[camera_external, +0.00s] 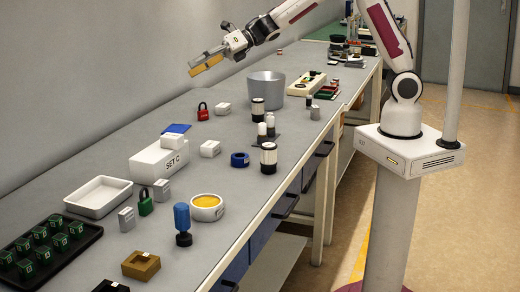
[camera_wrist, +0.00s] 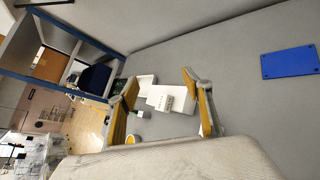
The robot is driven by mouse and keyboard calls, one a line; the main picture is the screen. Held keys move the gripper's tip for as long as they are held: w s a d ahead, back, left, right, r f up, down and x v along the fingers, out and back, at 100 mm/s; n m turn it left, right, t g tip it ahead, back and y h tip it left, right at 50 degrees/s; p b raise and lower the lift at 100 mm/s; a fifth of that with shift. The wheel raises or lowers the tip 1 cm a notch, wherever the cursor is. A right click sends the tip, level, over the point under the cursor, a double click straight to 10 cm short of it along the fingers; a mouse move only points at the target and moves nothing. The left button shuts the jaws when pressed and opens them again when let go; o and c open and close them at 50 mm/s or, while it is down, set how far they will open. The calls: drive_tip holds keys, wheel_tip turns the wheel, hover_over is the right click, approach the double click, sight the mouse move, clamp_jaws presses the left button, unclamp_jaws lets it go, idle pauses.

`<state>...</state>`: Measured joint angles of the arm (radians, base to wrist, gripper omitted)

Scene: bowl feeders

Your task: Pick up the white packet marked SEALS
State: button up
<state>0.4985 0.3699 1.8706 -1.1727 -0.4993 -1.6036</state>
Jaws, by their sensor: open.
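No lettering reading SEALS is legible, so I cannot tell which white item is the packet. Small white or pale blocks in the external view include one near the red padlock (camera_external: 223,108), one right of the blue plate (camera_external: 210,149), and two grey-white ones near the green padlock (camera_external: 161,190) (camera_external: 126,219). Another white block (camera_external: 173,141) sits on the white SET C box (camera_external: 155,163). My gripper (camera_external: 194,69) is high above the bench, toward the wall, apart from everything. In the wrist view, its yellow-padded fingers (camera_wrist: 158,76) are spread and empty, with the white box beyond them.
The blue plate (camera_external: 178,128) lies flat behind the SET C box; a blue plate also shows in the wrist view (camera_wrist: 290,62). A white tray (camera_external: 98,210), metal bucket (camera_external: 266,99), red padlock (camera_external: 203,111) and green padlock (camera_external: 145,207) stand about. The bench near the wall is clear.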

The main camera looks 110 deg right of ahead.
wheel_tip(320, 180, down, 7)
drive_tip(key=w+n+y, duration=0.1)
drive_tip(key=n+y, duration=0.2)
drive_tip(key=n, duration=0.2)
drive_tip(key=n+g+y, duration=0.4)
drive_tip(key=n+y, duration=0.2)
drive_tip(key=n, duration=0.5)
approach(210, 144)
drive_tip(key=shift+w+a+f, duration=0.25)
drive_tip(key=shift+w+f, duration=0.15)
drive_tip(key=shift+w, duration=0.2)
drive_tip(key=shift+w+a+f, duration=0.25)
drive_tip(key=shift+w+f, duration=0.15)
drive_tip(key=shift+w, duration=0.15)
drive_tip(key=shift+s+f+y, duration=0.25)
drive_tip(key=shift+f+y, duration=0.05)
drive_tip(key=shift+a, duration=0.1)
drive_tip(key=shift+x, duration=1.3)
drive_tip(key=shift+w, duration=0.1)
drive_tip(key=shift+a+r+x, duration=0.1)
drive_tip(key=shift+r+x, duration=0.05)
drive_tip(key=shift+x, duration=1.1)
drive_tip(key=shift+a+r+x, duration=0.15)
drive_tip(key=shift+x, duration=1.1)
